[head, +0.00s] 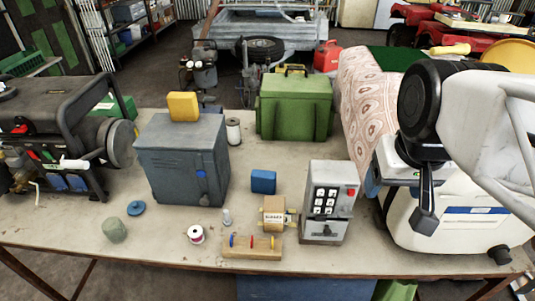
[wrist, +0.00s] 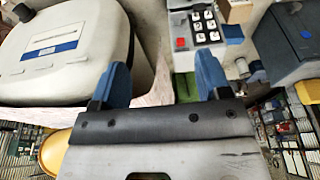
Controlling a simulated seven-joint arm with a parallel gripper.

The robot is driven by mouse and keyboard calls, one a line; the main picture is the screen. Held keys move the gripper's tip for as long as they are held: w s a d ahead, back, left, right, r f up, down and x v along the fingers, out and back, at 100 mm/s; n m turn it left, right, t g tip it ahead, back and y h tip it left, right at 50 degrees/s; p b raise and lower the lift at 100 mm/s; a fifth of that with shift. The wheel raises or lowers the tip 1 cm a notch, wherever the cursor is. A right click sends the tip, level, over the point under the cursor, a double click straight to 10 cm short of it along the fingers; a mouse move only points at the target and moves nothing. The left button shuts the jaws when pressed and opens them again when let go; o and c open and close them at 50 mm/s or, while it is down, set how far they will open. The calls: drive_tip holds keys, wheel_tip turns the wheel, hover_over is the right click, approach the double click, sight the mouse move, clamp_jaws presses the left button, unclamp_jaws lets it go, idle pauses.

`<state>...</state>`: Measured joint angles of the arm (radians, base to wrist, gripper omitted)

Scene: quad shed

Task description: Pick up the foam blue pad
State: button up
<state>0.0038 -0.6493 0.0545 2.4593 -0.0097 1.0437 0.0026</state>
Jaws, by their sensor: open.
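The foam blue pad (head: 263,181) is a small blue block on the workbench, behind a small cardboard box and to the left of the grey keypad box (head: 330,200). In the wrist view a blue patch beside the keypad box looks like the pad (wrist: 232,31). My gripper (wrist: 163,72) is open, with two blue fingers apart and nothing between them. In the head view my arm is at the right, over the white case, well apart from the pad. The fingers are mostly hidden there.
A grey cabinet (head: 182,160) with a yellow block (head: 183,106) on top stands left of the pad. The white case (head: 440,215) fills the right. A wooden block with coloured pegs (head: 252,246) lies in front.

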drive_tip(key=w+a+r+n, duration=0.2)
drive_tip(key=w+a+n, duration=0.2)
drive_tip(key=w, duration=0.4)
drive_tip(key=n+g, duration=0.3)
drive_tip(key=n, duration=1)
hover_over(263, 173)
wheel_tip(263, 173, down, 2)
drive_tip(key=f, duration=0.1)
wheel_tip(263, 173, down, 23)
drive_tip(key=shift+s+d+f, duration=0.1)
drive_tip(key=shift+s, duration=0.05)
drive_tip(key=shift+f, duration=1.25)
drive_tip(key=shift+f, duration=2.6)
